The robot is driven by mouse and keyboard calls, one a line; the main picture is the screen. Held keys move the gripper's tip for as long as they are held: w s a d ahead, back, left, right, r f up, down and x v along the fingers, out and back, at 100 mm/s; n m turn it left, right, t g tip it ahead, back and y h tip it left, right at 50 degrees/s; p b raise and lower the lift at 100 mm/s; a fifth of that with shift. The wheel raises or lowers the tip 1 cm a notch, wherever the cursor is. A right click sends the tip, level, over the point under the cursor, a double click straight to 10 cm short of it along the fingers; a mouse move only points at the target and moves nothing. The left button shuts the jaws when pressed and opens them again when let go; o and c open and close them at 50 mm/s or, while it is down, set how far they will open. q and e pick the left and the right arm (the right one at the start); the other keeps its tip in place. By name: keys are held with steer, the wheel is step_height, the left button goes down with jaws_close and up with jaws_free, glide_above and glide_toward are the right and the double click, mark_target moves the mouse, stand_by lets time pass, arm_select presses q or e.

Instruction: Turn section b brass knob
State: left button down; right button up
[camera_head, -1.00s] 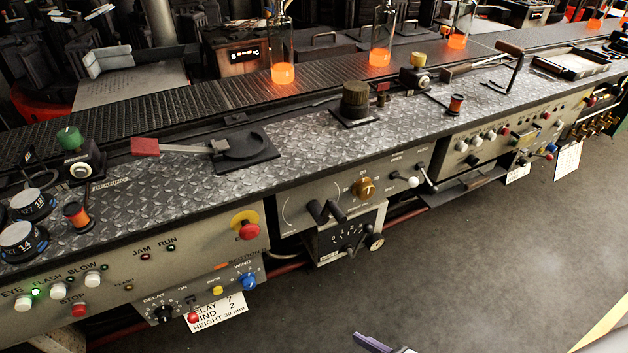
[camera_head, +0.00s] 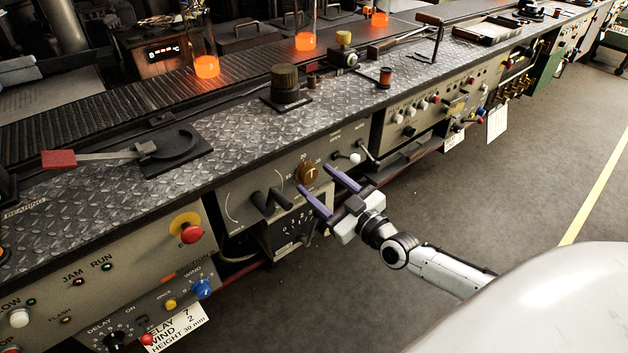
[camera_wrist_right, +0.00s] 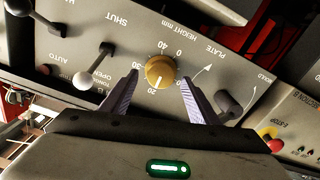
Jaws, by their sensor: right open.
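The brass knob (camera_head: 308,173) sits on the grey front panel of the middle section, with a height scale in mm around it. In the right wrist view the brass knob (camera_wrist_right: 160,71) lies between and just beyond the fingertips, with its white mark toward 20. My right gripper (camera_head: 322,184) is open, its two purple fingers pointing at the panel on either side of the knob. In the wrist view the right gripper (camera_wrist_right: 159,80) shows a gap on both sides of the knob; I cannot tell any contact. My left gripper is not in view.
A dark double-handled lever (camera_head: 270,202) is left of the knob, and a white-tipped lever (camera_head: 354,158) is right of it. A red stop button (camera_head: 191,233) is on the left panel. The grey floor (camera_head: 480,180) in front is clear.

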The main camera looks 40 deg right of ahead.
steer(key=shift+w+a, duration=0.15)
steer(key=shift+w, duration=1.05)
steer(key=c, duration=1)
steer(key=shift+c, duration=0.2)
